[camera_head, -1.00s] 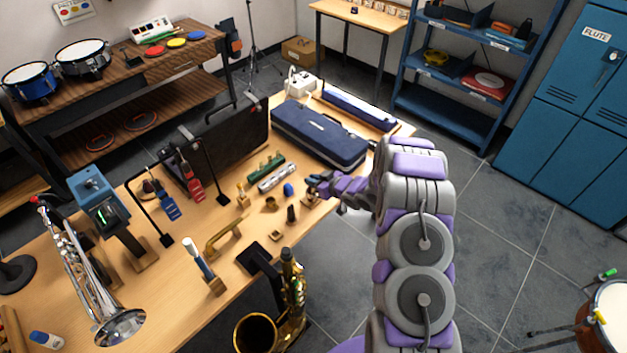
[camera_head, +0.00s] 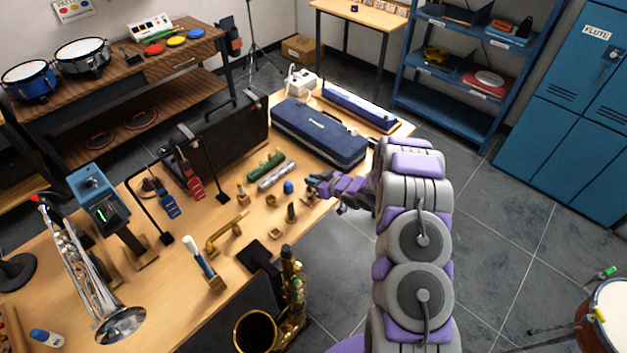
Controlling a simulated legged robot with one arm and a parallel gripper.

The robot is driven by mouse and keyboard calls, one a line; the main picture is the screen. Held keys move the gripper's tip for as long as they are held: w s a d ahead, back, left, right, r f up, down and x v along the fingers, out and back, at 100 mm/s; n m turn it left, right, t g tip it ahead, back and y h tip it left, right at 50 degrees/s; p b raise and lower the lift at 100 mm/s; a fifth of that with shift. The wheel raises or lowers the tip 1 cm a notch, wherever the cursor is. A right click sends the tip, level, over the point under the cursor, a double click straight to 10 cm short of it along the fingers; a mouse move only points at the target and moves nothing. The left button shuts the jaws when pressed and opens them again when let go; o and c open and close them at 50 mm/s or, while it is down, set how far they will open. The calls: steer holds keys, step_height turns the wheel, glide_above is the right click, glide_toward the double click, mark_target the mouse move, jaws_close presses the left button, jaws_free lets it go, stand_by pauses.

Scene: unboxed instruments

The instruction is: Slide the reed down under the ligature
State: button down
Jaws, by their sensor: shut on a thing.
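My gripper (camera_head: 316,182) reaches over the right edge of the wooden workbench (camera_head: 234,285), beside a small wooden stand (camera_head: 308,199). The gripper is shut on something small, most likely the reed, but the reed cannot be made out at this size. The gripper hides most of what is on that stand; the mouthpiece and ligature cannot be told apart there. A small dark upright piece (camera_head: 291,211) stands on the bench just left of and in front of the gripper.
A blue cap-like piece (camera_head: 288,187), a silver tube part (camera_head: 276,176) and small wooden holders lie left of the gripper. A long navy case (camera_head: 320,133) lies behind it. A brass saxophone (camera_head: 292,285) stands at the bench's front edge.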

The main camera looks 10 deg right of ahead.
steer(key=c, duration=1)
jaws_free()
steer(key=shift+f, duration=0.1)
steer(key=shift+c, duration=0.2)
steer(key=p+v, duration=0.2)
steer(key=v, duration=1.5)
steer(key=shift+s, duration=0.15)
steer(key=shift+d, duration=0.15)
